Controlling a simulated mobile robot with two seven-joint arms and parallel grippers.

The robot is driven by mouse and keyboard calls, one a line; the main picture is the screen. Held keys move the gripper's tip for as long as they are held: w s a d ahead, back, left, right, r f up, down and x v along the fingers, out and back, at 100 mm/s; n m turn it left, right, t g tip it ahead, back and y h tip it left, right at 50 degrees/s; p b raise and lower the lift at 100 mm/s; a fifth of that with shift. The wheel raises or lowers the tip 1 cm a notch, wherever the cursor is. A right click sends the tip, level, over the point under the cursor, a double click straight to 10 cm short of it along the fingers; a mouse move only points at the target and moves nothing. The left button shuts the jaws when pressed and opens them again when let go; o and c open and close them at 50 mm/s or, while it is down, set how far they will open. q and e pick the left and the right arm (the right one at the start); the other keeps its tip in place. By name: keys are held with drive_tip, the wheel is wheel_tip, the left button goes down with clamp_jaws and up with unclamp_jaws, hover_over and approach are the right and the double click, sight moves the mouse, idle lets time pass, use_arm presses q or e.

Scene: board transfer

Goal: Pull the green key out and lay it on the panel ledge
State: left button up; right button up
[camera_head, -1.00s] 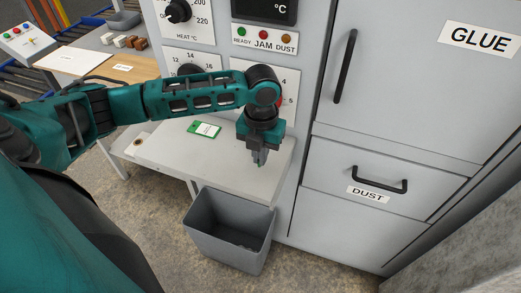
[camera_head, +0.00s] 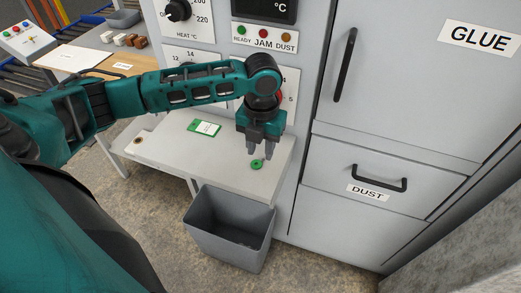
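The green key (camera_head: 257,164) lies on the panel ledge (camera_head: 220,175), near its right end; its round green head shows. My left gripper (camera_head: 259,152) points down just above and behind the key. Its fingers are spread apart and nothing shows between them. The control panel (camera_head: 187,55) rises behind the ledge, partly covered by my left arm. My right gripper is not in view.
A green-and-white card (camera_head: 204,128) lies on the ledge left of the gripper. A grey open bin (camera_head: 229,228) stands on the floor below the ledge's front edge. To the right are cabinet doors and a drawer marked DUST (camera_head: 368,193) with black handles. A workbench (camera_head: 92,62) stands at the back left.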

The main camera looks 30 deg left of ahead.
use_arm(q)
wheel_tip(320, 180, up, 11)
drive_tip(key=p, duration=0.1)
drive_tip(key=shift+s+d+f, duration=0.1)
drive_tip(key=shift+f, duration=0.05)
idle(0.7)
